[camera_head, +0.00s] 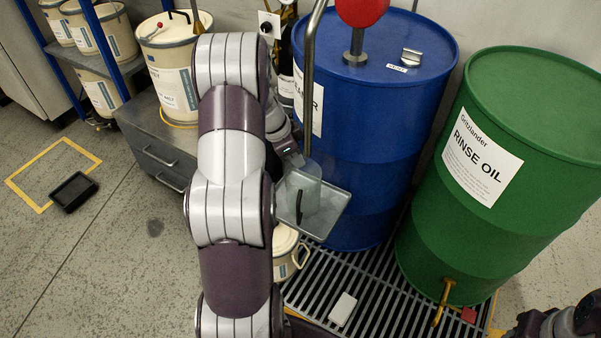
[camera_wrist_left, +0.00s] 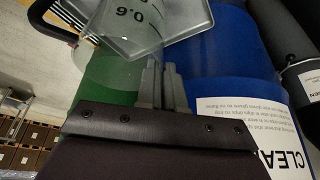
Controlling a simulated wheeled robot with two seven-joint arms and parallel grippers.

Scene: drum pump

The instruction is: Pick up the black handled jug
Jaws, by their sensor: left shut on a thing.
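The clear jug (camera_head: 309,190) with a black handle is beside the blue drum in the head view, with a clear square tray (camera_head: 334,212) around or beneath it. In the left wrist view the jug (camera_wrist_left: 150,28) shows a printed 0.6 scale, and its black handle is at the upper left. My left gripper (camera_wrist_left: 162,66) is shut on the jug with its fingers close together, apparently at the clear wall or rim and apart from the handle. The exact contact is hard to see. In the head view my left arm hides part of the gripper.
The blue drum (camera_head: 376,130) stands close behind the jug, with the green RINSE OIL drum (camera_head: 505,225) to its right. A cream pot (camera_head: 286,245) and a white block (camera_head: 342,309) are below, by the floor grate. A grey drawer cabinet (camera_head: 150,140) stands left.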

